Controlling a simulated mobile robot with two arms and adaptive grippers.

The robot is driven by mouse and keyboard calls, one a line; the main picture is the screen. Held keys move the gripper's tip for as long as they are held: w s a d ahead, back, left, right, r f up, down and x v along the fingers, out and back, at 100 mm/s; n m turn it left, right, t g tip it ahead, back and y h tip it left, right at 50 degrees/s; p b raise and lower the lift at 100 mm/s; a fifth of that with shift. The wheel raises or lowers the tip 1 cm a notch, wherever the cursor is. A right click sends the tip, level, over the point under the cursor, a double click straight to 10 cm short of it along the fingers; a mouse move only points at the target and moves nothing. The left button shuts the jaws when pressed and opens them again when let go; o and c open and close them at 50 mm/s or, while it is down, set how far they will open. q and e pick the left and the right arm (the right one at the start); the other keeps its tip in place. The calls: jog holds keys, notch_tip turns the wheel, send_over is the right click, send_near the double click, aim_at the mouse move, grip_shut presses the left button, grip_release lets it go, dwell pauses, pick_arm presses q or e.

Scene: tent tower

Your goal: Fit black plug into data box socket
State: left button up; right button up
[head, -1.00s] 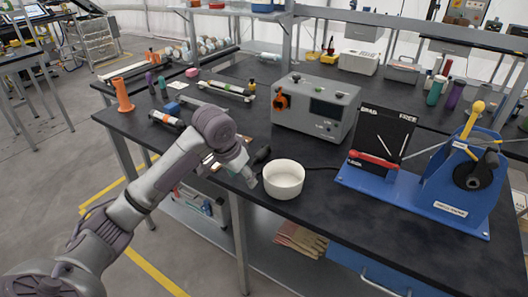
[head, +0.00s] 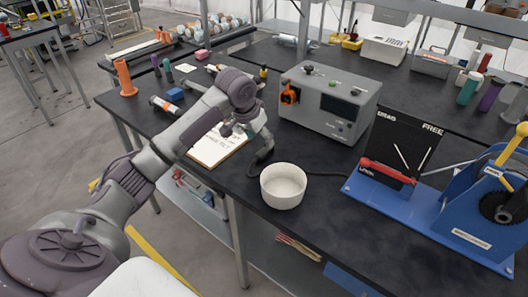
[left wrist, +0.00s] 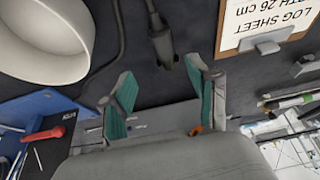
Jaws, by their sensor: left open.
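The black plug (head: 263,154) lies on the dark bench at the end of a black cable that runs behind the white bowl. In the left wrist view the plug (left wrist: 162,42) points toward the gap between my fingertips. My left gripper (head: 256,132) is open and empty, close to the plug; its teal-padded fingers (left wrist: 158,72) show in the left wrist view. The grey data box (head: 330,118) stands behind it, with an orange fitting (head: 290,95) on its left front and a dark screen. I cannot make out which opening is the socket. My right gripper is not in view.
A white bowl (head: 283,186) stands right of the plug near the bench's front edge. A clipboard log sheet (head: 215,147) lies left of it, partly behind my arm. A blue stand with a black panel (head: 398,145) is at the right. Bench between bowl and box is mostly clear.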

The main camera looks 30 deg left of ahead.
aim_at(264, 149)
pick_arm(q)
jog(key=shift+x, duration=1.2)
jog(key=shift+w+f, duration=0.2)
jog(key=shift+w, duration=0.05)
jog(key=x, duration=0.4)
jog(key=shift+a+p, duration=0.35)
jog(key=shift+p, duration=0.05)
jog(key=shift+w+f, duration=0.2)
jog(key=shift+f, duration=0.25)
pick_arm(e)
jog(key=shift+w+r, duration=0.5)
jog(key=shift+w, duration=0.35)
pick_arm(q)
jog(key=shift+c, duration=0.2)
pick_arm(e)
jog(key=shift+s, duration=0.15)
pick_arm(q)
jog(key=shift+r, duration=0.1)
jog(key=c, duration=0.3)
grip_shut()
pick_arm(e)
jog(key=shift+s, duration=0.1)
